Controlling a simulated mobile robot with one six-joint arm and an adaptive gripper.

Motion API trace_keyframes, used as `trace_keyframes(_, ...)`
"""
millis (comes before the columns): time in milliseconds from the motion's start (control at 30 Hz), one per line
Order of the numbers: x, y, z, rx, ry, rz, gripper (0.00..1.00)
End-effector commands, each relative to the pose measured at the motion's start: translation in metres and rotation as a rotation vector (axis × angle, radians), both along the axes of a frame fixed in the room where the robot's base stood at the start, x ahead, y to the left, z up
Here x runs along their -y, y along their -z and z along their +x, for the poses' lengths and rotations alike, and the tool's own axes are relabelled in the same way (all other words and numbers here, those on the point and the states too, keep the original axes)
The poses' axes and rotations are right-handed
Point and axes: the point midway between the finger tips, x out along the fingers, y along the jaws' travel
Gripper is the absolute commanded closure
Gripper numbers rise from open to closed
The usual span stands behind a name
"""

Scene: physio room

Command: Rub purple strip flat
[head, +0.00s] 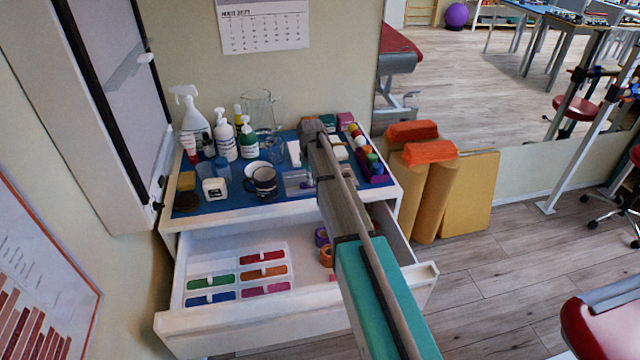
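My arm reaches from the lower right over the open drawer to the blue-topped cabinet. My gripper (314,128) is at its far end, over the back of the top. Its fingers cannot be made out. A small pale plate (296,183) lies on the blue top left of my arm, with a small purplish patch at its right edge. I cannot tell whether that patch is the purple strip or whether it lies flat. A tray (237,284) in the drawer holds red, green, orange, blue and magenta strips.
Purple and orange rolls (325,256) lie in the open drawer (290,318). Orange-topped rolls (430,190) stand to the right.

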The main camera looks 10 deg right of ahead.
Motion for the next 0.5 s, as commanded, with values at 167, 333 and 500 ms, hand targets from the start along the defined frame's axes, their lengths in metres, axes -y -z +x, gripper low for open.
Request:
trace_keyframes(167,-0.002,0.000,0.000,0.001,-0.001,0.003,1.00)
trace_keyframes(333,-0.006,0.000,0.000,0.001,-0.002,0.003,1.00)
trace_keyframes(500,-0.012,-0.001,0.000,0.001,-0.002,0.003,1.00)
